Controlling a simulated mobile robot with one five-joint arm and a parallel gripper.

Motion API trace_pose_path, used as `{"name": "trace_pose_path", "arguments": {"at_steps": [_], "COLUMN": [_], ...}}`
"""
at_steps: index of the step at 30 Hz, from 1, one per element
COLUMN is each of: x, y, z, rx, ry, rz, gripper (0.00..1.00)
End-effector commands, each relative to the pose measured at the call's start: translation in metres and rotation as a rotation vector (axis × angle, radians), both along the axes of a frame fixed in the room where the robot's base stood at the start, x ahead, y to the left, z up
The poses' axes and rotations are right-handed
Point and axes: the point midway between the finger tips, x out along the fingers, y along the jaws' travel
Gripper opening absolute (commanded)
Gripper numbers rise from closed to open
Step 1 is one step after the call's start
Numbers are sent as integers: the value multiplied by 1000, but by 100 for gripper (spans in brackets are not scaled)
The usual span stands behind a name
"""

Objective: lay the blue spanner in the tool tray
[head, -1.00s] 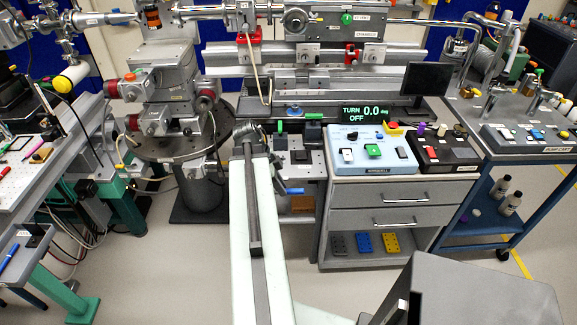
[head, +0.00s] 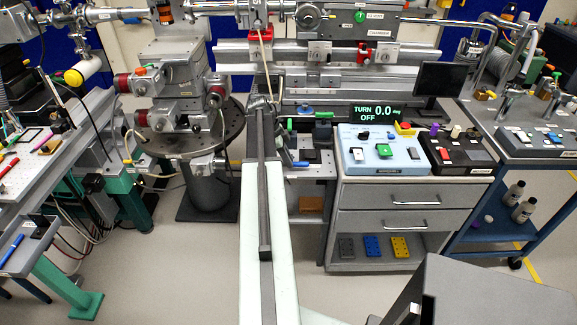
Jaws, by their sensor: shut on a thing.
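The blue spanner (head: 300,164) shows as a short blue piece beside the far end of my arm, over the small grey bench left of the drawer cabinet. My gripper (head: 285,157) is small and dark here, partly hidden by my arm, and is shut on the spanner. I cannot tell whether the spanner touches the bench.
A blue control box (head: 382,155) and a dark one (head: 458,154) stand on the drawer cabinet (head: 388,197), right of the gripper. A round stage (head: 190,140) is to the left. A shelf at far left holds another blue item (head: 12,250). The rail assembly is behind.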

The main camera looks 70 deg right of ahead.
Motion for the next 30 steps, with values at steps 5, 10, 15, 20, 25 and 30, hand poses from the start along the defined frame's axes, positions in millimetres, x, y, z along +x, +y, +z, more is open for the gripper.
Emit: {"name": "trace_pose_path", "arguments": {"at_steps": [5,10,15,20,25,30], "x": [0,-1,-1,-1,-1,0], "y": [0,0,0,0,0,0], "z": [-21,-19,-22,-22,-21,-12], "rx": [0,0,0,0,0,0], "ry": [0,0,0,0,0,0], "rz": [-1,-1,-1,-1,-2,-1], "gripper": [0,0,29,39,39,39]}}
